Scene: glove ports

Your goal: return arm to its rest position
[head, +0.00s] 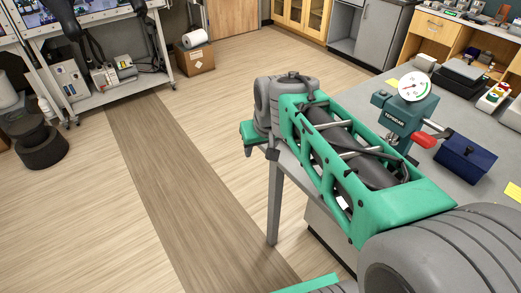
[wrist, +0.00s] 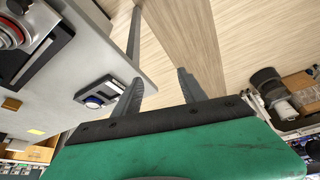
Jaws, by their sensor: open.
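My gripper (wrist: 160,78) shows in the wrist view with its two dark fingers spread apart. Nothing is between them, and the wood floor lies behind the gap. In the head view my green and grey arm reaches from the lower right toward the middle, beside and over the near edge of the grey table (head: 455,185). Its far end is beyond the table edge, above the floor; the fingers cannot be made out there. The table also shows at the left of the wrist view (wrist: 60,105), apart from the fingers.
A green dial gauge press (head: 405,115) with a red handle stands close to the arm on the table, with a dark blue box (head: 465,158) beside it. A cardboard box (head: 194,60) and black round stools (head: 40,145) stand on the floor. The floor left of the table is clear.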

